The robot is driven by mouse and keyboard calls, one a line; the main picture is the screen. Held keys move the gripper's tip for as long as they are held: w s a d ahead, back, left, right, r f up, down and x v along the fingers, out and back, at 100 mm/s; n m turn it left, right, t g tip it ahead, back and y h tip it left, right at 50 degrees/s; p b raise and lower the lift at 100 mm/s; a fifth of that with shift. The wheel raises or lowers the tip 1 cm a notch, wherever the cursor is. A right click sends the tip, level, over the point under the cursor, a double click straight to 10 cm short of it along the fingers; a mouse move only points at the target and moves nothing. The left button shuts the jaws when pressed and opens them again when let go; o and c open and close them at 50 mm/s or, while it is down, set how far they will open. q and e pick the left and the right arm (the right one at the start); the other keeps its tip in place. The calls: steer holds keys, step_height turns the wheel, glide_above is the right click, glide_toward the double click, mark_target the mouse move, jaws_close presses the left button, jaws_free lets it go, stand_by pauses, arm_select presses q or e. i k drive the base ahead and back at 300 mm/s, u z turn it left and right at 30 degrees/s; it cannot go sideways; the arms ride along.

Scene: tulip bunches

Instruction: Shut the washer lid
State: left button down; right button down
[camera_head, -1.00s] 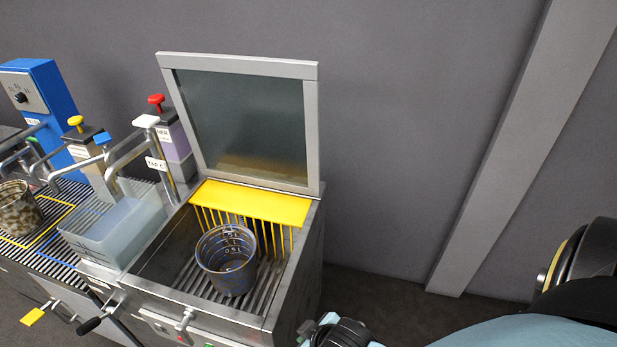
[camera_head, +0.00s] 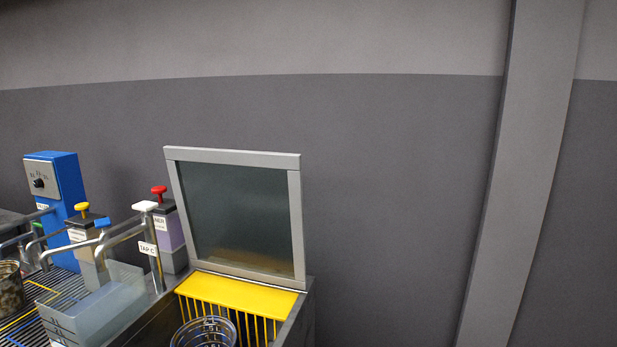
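The washer lid (camera_head: 240,217) is a dark glass panel in a grey metal frame. It stands open, nearly upright, at the back of the washer (camera_head: 304,311). A yellow plate (camera_head: 238,294) with yellow bars below it lies at the foot of the lid. The washer's front is out of view. Neither of my grippers shows in this view.
Left of the washer are a clear tub (camera_head: 95,311), a tap (camera_head: 147,237), a red-topped dispenser (camera_head: 165,232), a yellow-topped dispenser (camera_head: 84,243) and a blue control box (camera_head: 55,200). A grey wall (camera_head: 400,180) and pillar (camera_head: 520,180) stand behind. Space before the wall right of the lid looks clear.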

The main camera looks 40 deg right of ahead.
mark_target(291, 162)
steer(key=u, duration=0.05)
steer(key=k, duration=0.8)
steer(key=z, duration=0.85)
steer(key=i, duration=1.55)
steer(key=u, duration=0.8)
